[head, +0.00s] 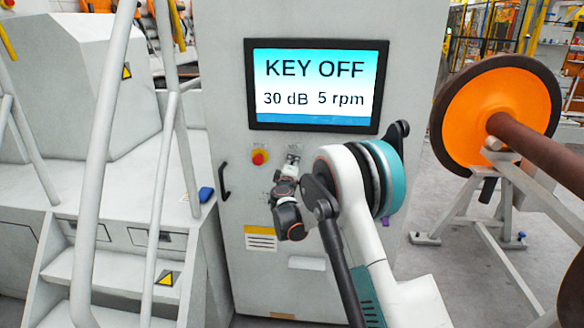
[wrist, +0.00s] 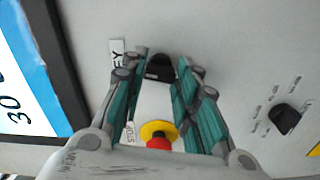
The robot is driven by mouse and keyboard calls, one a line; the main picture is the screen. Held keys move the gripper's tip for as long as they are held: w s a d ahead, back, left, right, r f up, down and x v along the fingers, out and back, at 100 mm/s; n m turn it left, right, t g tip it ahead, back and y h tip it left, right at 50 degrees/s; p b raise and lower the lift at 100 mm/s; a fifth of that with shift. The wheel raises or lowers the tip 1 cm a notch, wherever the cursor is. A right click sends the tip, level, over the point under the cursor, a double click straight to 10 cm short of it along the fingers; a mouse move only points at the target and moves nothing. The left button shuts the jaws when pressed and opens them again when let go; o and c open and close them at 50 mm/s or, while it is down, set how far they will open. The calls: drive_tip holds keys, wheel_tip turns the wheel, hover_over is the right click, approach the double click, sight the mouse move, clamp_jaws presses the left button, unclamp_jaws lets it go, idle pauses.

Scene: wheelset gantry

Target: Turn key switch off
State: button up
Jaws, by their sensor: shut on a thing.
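The key switch (wrist: 160,67) is a black knob on the grey cabinet panel, beside a small label ending in "EY", in the wrist view. My gripper (wrist: 164,66) is shut on the key switch, with a teal-and-grey finger on either side of it. In the head view my gripper (head: 291,168) reaches the cabinet front below the screen, and it hides most of the switch there. The screen (head: 315,84) reads "KEY OFF", "30 dB" and "5 rpm".
A red stop button on a yellow base (head: 259,157) sits left of the gripper. Another black knob (wrist: 285,118) is on the panel. A black door handle (head: 224,181) and steps with railings (head: 100,270) stand left. An orange wheelset (head: 490,110) stands right.

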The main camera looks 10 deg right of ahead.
drive_tip(key=shift+n+b, duration=1.1)
drive_tip(key=shift+n, duration=3.1)
drive_tip(key=o, duration=1.1)
drive_tip(key=shift+c, duration=0.2)
drive_tip(key=v, duration=1.2)
